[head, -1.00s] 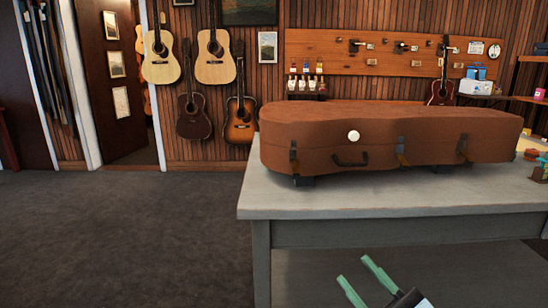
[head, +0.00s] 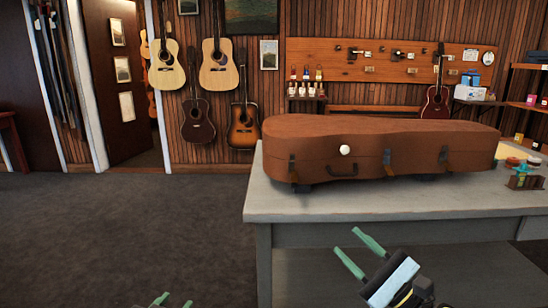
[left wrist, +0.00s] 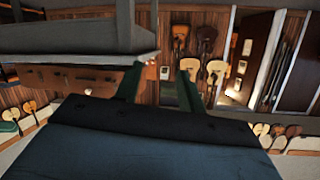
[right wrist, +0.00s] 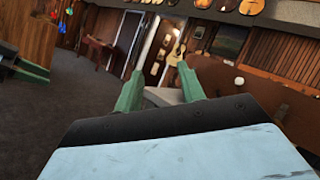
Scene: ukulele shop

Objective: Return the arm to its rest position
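My right gripper (head: 352,256) is at the bottom of the head view, in front of the grey table and below its top. Its two green fingers stand apart with nothing between them; they also show in the right wrist view (right wrist: 160,88). My left gripper (head: 173,301) shows only its green fingertips at the bottom edge of the head view, left of the table over the floor. In the left wrist view (left wrist: 160,86) its fingers are apart and empty. Most of both arms is out of view.
A closed brown guitar case (head: 420,150) with a white round spot lies on the grey table (head: 300,207). Small items (head: 524,179) stand at the table's right. Guitars hang on the back wall. The dark floor (head: 110,240) to the left is clear.

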